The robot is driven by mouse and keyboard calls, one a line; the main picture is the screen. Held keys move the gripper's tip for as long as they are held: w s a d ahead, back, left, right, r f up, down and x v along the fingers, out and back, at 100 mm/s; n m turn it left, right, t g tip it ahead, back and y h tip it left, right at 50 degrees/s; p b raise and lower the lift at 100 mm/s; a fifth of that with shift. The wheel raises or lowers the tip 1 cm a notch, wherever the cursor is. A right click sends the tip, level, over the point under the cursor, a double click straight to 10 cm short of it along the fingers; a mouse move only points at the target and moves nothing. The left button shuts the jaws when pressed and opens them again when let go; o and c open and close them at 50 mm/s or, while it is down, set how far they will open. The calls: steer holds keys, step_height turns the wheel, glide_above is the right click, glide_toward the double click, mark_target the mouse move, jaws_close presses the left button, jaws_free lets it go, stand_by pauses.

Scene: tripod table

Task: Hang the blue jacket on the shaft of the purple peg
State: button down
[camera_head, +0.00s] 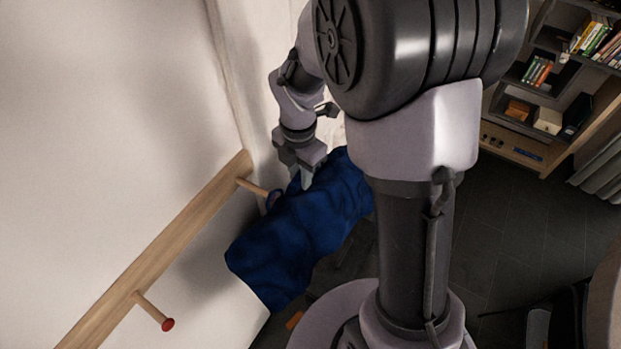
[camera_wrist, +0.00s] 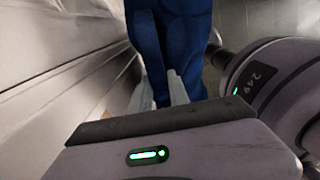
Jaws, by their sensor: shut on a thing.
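The blue jacket (camera_head: 300,235) hangs from my gripper (camera_head: 306,180) beside the wall rail in the head view. My gripper is shut on the jacket's upper part. In the wrist view the jacket (camera_wrist: 178,40) hangs beyond the pale fingertips (camera_wrist: 168,88). A wooden peg (camera_head: 252,187) sticks out from the rail's far end, just left of the jacket's upper edge. Its tip is dark and lies close to the jacket; I cannot tell its colour clearly or whether they touch.
The wooden rail (camera_head: 165,245) runs along the pale wall. A second peg with a red tip (camera_head: 167,324) stands at its near end. A shelf with books (camera_head: 535,70) is at the back right. Dark floor (camera_head: 500,225) is open right of my arm.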

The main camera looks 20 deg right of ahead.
steer(key=shift+w+a, duration=0.5)
steer(key=shift+w, duration=0.15)
steer(key=shift+w+a+f+b, duration=0.3)
steer(key=shift+w+a+f, duration=0.3)
steer(key=shift+w+f, duration=0.25)
